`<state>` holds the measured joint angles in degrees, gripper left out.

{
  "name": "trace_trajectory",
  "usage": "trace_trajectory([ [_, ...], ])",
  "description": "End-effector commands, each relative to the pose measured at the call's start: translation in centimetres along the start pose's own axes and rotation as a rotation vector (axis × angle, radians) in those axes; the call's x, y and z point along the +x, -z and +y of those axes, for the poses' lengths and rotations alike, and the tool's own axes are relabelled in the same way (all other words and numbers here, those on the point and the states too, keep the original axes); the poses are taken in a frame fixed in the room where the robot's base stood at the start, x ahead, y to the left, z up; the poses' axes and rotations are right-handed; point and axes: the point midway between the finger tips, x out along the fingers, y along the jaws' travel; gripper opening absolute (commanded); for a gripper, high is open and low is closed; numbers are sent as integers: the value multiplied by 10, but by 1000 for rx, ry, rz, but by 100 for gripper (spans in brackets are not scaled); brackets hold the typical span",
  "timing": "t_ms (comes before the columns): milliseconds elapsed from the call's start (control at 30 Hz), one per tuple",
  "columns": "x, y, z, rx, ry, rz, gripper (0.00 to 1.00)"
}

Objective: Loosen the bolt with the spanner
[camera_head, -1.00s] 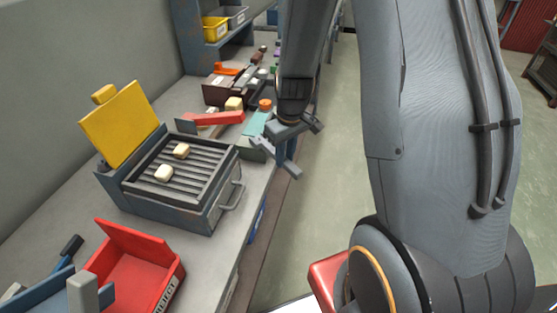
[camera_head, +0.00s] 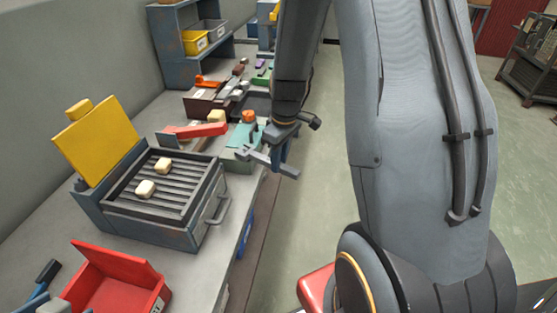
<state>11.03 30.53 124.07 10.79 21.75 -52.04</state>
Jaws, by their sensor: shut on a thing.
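My gripper (camera_head: 281,155) hangs over the bench's right edge, near the middle of the head view. It is shut on a grey spanner (camera_head: 257,157), which lies across the fingers. The spanner's left end points toward a teal block (camera_head: 240,138) on the bench. The spanner overlaps the block's lower right in the picture; I cannot tell if they touch. I cannot pick out the bolt.
A grill box (camera_head: 165,187) with a raised yellow lid (camera_head: 97,139) stands on the bench, holding two pale pieces. A red bin (camera_head: 110,285) is in front of it. A red-handled thing (camera_head: 199,130) lies behind.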

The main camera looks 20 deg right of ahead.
Motion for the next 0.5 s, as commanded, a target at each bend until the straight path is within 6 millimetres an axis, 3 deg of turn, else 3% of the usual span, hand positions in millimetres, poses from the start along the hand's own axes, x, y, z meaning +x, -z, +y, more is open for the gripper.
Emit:
trace_trajectory([
  [500,-30,6,4,6,-10,10,0],
])
